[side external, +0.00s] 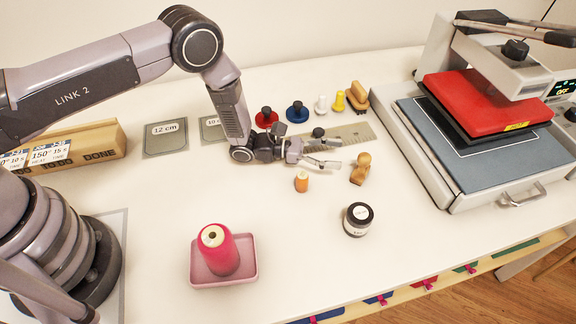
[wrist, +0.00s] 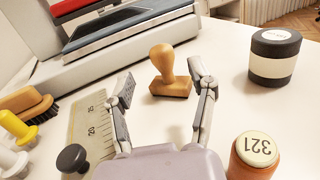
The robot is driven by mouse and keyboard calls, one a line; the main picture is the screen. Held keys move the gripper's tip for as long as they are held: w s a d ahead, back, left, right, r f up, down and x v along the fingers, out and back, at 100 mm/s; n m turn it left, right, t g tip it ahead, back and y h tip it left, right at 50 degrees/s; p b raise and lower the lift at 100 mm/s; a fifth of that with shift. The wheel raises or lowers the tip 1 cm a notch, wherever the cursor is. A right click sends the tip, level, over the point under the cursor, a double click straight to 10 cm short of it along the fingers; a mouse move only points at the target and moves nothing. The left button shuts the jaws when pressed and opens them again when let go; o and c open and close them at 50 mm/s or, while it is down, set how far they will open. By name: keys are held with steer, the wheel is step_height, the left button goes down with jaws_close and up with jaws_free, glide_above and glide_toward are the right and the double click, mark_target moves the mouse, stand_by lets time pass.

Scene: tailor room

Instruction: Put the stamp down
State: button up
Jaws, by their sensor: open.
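The wooden stamp (side external: 361,168) stands upright on the white table, its rounded knob on top and rectangular base below. It also shows in the wrist view (wrist: 168,72), ahead of the fingertips. My gripper (side external: 335,155) is low over the table, just left of the stamp in the side view. In the wrist view its two fingers (wrist: 166,85) are spread wide apart, one to each side of the stamp's line, with nothing held. I cannot tell whether the fingers touch the table.
A metal ruler (side external: 345,138) lies behind my gripper. A heat press (side external: 480,130) is at right. A pink cone (side external: 216,249) sits on a tray (side external: 198,277). Free table lies around the jar.

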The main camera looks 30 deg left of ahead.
steer(key=v, duration=0.4)
steer(key=shift+a, duration=0.2)
steer(key=shift+s+a+r, duration=0.1)
steer(key=shift+a, duration=0.1)
step_height(320, 180, up, 15)
steer(key=s+m+g, duration=0.2)
steer(key=m+g, duration=0.4)
steer(key=m, duration=0.1)
steer(key=s+a+r+m+g+y, duration=0.4)
steer(key=s+r+m, duration=0.35)
steer(key=r, duration=0.45)
steer(key=s+a+r+m+t+y, duration=0.4)
steer(key=s+a+y, duration=0.2)
steer(key=s+a, duration=0.4)
steer(key=s+a+r+m+t+y, duration=0.4)
steer(key=s+a, duration=0.6)
steer(key=a, duration=0.4)
steer(key=r+y, duration=0.1)
steer(key=y, duration=0.1)
steer(key=shift+s+a+t+y, duration=0.25)
steer(key=shift+s+t+y, duration=0.05)
steer(key=shift+s, duration=0.05)
steer(key=shift+r, duration=0.15)
